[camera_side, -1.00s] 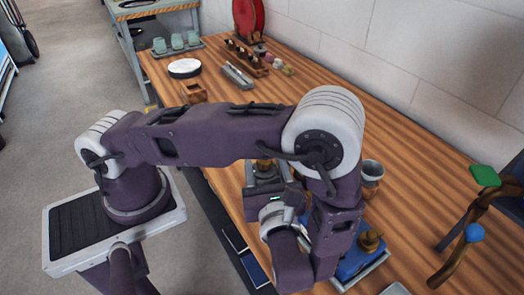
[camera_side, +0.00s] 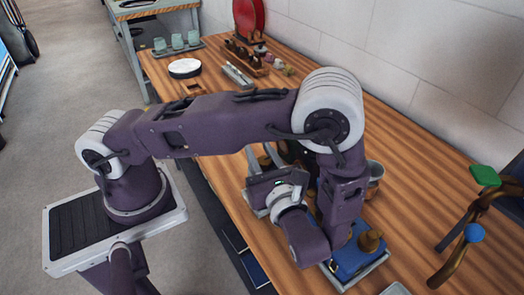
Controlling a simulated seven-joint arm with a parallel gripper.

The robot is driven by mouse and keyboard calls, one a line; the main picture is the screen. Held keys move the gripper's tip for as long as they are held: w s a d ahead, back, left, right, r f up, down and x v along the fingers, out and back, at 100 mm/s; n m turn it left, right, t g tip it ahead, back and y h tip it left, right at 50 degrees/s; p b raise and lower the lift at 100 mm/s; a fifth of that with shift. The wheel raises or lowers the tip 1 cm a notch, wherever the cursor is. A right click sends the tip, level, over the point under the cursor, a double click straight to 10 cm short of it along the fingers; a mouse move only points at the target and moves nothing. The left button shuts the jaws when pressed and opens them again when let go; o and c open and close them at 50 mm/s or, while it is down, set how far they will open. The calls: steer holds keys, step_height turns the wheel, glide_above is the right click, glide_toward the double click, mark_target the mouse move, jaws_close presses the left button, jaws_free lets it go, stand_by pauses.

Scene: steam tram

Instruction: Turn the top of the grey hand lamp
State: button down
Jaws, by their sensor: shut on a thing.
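My gripper (camera_side: 270,184) is low over the near edge of the wooden bench, below my bent elbow. Its dark hand is seen from behind and its fingertips are hidden. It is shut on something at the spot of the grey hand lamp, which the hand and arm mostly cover. I cannot tell how far the lamp's top is turned.
A blue item (camera_side: 349,262) with a brass knob sits on a grey tray to the right. The bench's right middle is clear.

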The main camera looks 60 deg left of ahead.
mark_target(269, 166)
steer(key=n+g, duration=0.1)
steer(key=g, duration=0.1)
steer(key=s+n+g, duration=0.1)
steer(key=n+g, duration=0.1)
steer(key=g, duration=0.1)
steer(key=shift+n+g, duration=0.3)
steer(key=c, duration=1.1)
jaws_free()
steer(key=d, duration=0.7)
steer(key=shift+w, duration=0.4)
